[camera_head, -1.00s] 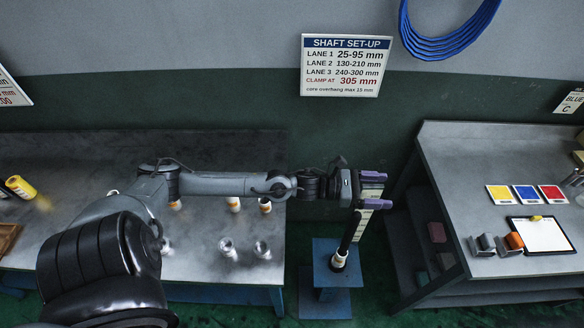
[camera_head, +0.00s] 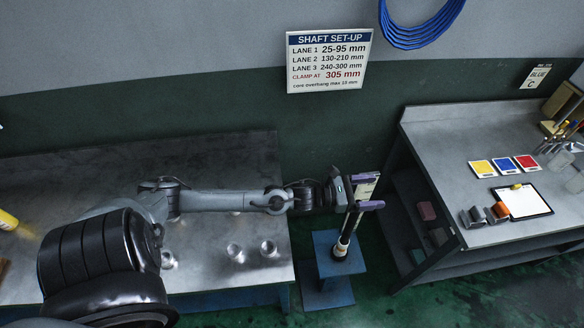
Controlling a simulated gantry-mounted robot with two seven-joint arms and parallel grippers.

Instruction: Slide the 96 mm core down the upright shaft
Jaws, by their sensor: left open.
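My left gripper (camera_head: 369,192), with purple fingertips, reaches in from the left across the top of the shaft. Its fingers are apart, and I see no core held between them. The dark upright shaft (camera_head: 348,228) rises from a blue stand, with a pale marked strip (camera_head: 360,192) behind the fingers. A small whitish core-like ring (camera_head: 341,250) sits low on the shaft, near its base. I cannot read its size, so I cannot tell whether it is the 96 mm core. My right gripper is out of view.
A blue stand (camera_head: 326,292) stands on the green floor between two benches. Metal cups (camera_head: 235,251) are on the left bench (camera_head: 215,280). The right bench (camera_head: 480,150) holds coloured cards, a clipboard (camera_head: 522,203) and small blocks. A shaft set-up sign (camera_head: 329,60) hangs on the wall.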

